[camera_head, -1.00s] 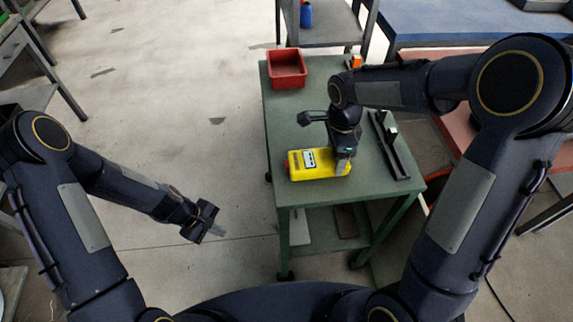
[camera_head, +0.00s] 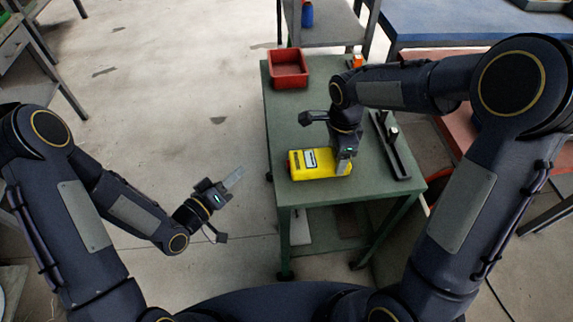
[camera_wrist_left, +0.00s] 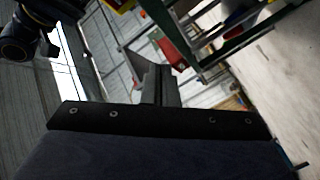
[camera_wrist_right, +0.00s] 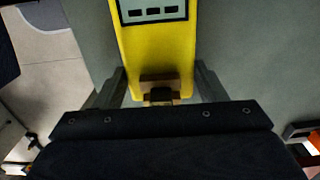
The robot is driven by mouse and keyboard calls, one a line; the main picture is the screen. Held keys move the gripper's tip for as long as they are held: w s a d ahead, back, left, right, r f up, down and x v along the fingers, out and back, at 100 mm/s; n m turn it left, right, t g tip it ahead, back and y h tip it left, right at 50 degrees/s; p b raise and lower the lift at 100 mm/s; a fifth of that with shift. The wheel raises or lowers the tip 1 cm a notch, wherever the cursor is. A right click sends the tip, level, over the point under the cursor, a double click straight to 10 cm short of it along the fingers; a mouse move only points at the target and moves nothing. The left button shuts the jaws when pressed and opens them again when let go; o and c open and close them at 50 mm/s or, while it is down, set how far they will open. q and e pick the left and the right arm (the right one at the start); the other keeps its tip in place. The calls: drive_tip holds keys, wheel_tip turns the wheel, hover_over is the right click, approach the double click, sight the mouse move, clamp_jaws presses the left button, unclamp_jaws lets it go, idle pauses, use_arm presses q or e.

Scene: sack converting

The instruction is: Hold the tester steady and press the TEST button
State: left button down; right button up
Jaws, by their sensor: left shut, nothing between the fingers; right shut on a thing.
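The yellow tester (camera_head: 313,167) lies on the green cart top near its front left, with a dark-framed panel on its upper face. My right gripper (camera_head: 343,165) is shut on the tester's right end. In the right wrist view the tester (camera_wrist_right: 155,50) runs between the two fingers, with a brown block at its near end. I cannot make out the TEST button. My left gripper (camera_head: 237,177) is shut and empty, out over the floor to the left of the cart and apart from the tester. The left wrist view shows its fingers (camera_wrist_left: 165,85) together.
The green cart (camera_head: 370,185) also holds a red bin (camera_head: 288,70) at its back left and a dark rail (camera_head: 390,145) on the right. A small orange thing (camera_head: 356,61) is at the back. The floor left of the cart is clear.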

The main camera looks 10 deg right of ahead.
sight(277, 176)
idle(0.3)
use_arm(q)
drive_tip(key=d, duration=0.8)
drive_tip(key=shift+d, duration=0.4)
idle(1.8)
drive_tip(key=shift+d, duration=0.4)
drive_tip(key=shift+d, duration=0.5)
idle(0.7)
drive_tip(key=shift+a, duration=0.9)
drive_tip(key=shift+a, duration=0.1)
drive_tip(key=shift+a, duration=2.4)
